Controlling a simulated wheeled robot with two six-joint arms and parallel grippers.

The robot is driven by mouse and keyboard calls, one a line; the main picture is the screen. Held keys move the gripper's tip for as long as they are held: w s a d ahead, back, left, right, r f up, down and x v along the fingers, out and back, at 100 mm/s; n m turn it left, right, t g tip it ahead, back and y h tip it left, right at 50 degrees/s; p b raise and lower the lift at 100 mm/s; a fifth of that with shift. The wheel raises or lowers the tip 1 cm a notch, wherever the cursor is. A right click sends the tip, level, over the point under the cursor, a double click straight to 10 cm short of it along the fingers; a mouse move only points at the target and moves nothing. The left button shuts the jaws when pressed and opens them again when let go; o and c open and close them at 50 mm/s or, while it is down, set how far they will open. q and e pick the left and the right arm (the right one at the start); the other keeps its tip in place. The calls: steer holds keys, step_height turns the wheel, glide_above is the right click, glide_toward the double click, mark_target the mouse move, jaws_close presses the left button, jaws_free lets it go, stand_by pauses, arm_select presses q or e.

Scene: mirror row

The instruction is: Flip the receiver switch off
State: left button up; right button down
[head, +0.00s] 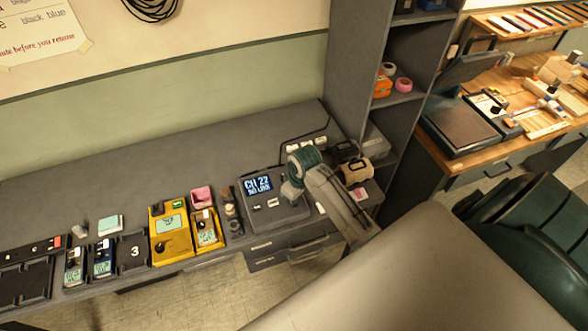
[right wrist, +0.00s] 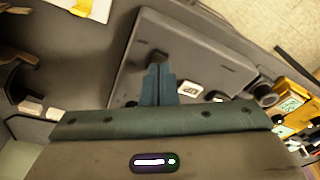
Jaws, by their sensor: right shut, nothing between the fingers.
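The receiver (head: 262,215) is a dark grey box with a lit screen (head: 258,185) reading "CH 22" and a "NO LINK" line. It lies on the grey bench. My right gripper (head: 291,196) is at the receiver's right side, shut and empty. In the right wrist view its teal fingers (right wrist: 158,72) are together over the receiver's face (right wrist: 140,35). A small dark knob-like part (right wrist: 157,55) shows at the fingertips; it may be the switch, but its position cannot be read. I cannot tell whether the fingers touch it. My left gripper is not in view.
Left of the receiver are small bottles (head: 231,212), a yellow meter (head: 170,240) and several handheld units. A shelf unit (head: 350,70) rises behind my right arm. The bench behind is mostly clear.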

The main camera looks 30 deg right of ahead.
steer(key=shift+f+b, duration=0.35)
steer(key=shift+f, duration=0.5)
stand_by(0.7)
steer(key=shift+r, duration=0.1)
steer(key=shift+r+p, duration=0.95)
steer(key=shift+r, duration=2.5)
